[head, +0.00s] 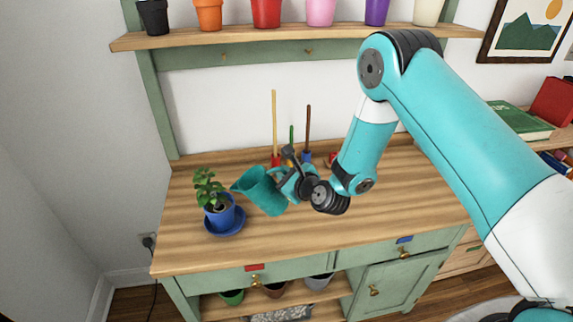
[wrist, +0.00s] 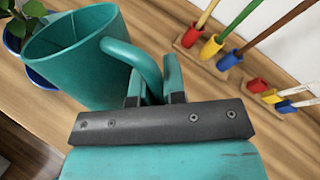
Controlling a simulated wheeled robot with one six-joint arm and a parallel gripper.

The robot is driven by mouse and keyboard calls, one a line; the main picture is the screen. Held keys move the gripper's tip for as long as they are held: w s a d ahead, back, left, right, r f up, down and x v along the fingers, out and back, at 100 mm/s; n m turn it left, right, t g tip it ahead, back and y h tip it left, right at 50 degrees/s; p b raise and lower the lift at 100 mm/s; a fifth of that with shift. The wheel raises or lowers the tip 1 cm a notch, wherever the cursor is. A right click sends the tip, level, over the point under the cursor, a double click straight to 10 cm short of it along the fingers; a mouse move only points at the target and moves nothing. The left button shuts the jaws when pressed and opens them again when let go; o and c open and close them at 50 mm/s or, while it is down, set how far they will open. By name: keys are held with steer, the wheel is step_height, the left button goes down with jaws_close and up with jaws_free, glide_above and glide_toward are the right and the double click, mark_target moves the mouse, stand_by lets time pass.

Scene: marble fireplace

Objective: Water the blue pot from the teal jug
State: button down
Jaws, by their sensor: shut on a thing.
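The teal jug (head: 260,190) is tilted to the left, its mouth toward the blue pot. It also shows large in the wrist view (wrist: 85,65). My gripper (head: 288,180) is shut on the jug's handle (wrist: 137,62), seen between the fingers in the wrist view (wrist: 155,92). The blue pot (head: 219,215) stands upright on a blue saucer at the left of the bench, holding dark soil and a green plant (head: 207,187). The jug's rim is close to the right of the plant. I cannot see water flowing.
Several long-handled tools in coloured holders stand along the back of the wooden bench (head: 390,205); they show in the wrist view (wrist: 231,60). A shelf (head: 300,35) with several coloured pots hangs above. The bench's front middle is clear.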

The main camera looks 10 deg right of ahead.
mark_target(278, 170)
steer(key=shift+a+r+n+p, duration=0.3)
steer(key=shift+a+r+p, duration=0.1)
steer(key=shift+p, duration=1.6)
steer(key=p, duration=0.1)
steer(key=a+h+p, duration=0.1)
steer(key=p, duration=0.1)
steer(key=shift+w+a+r+n+g, duration=0.1)
steer(key=shift+a+r+n+g, duration=0.05)
steer(key=shift+r+n+g, duration=0.25)
steer(key=shift+f, duration=0.4)
steer(key=shift+a+r+n+h+p, duration=0.15)
steer(key=shift+r+h+p, duration=0.05)
steer(key=shift+r, duration=0.2)
steer(key=shift+a+r+n+h+p, duration=0.1)
steer(key=shift+r+n+h+p, duration=0.1)
steer(key=shift+r, duration=0.2)
stand_by(1.5)
